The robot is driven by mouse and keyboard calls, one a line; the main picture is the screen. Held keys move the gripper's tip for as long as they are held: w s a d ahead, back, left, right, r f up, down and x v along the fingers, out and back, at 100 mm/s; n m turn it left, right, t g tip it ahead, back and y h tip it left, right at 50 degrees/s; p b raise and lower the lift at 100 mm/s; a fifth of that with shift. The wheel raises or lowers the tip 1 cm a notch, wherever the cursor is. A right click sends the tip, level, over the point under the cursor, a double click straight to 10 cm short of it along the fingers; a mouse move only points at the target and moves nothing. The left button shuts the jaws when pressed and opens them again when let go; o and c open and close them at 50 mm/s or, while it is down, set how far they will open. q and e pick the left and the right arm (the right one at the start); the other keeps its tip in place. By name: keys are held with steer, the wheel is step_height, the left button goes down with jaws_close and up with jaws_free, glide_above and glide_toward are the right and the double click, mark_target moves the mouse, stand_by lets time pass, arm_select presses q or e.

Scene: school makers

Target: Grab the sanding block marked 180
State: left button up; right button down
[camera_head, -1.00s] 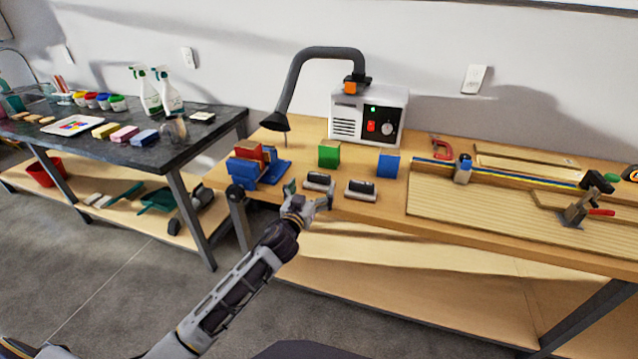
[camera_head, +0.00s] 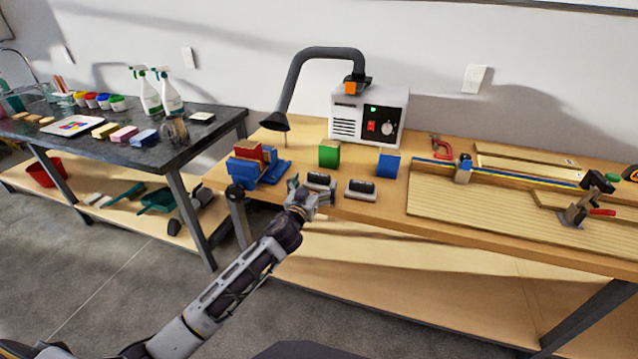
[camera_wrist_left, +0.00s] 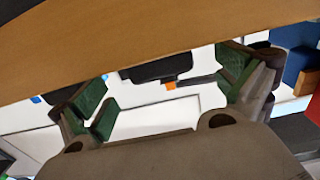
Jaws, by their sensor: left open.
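Two sanding blocks with dark tops and pale sides lie near the front edge of the wooden bench: a left block (camera_head: 319,179) and a right block (camera_head: 361,189). No number is readable on either, so I cannot tell which is marked 180. My left gripper (camera_head: 310,193) is open and empty at the bench edge, just in front of the left block and partly overlapping it in view. In the wrist view, its green-padded fingers (camera_wrist_left: 165,95) stand wide apart, with a dark object (camera_wrist_left: 155,69) visible beyond the gap. My right gripper is out of view.
A blue rack (camera_head: 268,172) with red blocks stands left of the gripper. Green (camera_head: 329,154) and blue (camera_head: 388,164) blocks stand behind the sanding blocks. A hose-topped machine (camera_head: 368,115) is at the back. A ribbed board (camera_head: 480,205) lies right.

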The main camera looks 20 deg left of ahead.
mark_target(318, 179)
arm_select(q)
steer(key=shift+w, duration=1.5)
steer(key=shift+r, duration=0.1)
steer(key=c, duration=0.9)
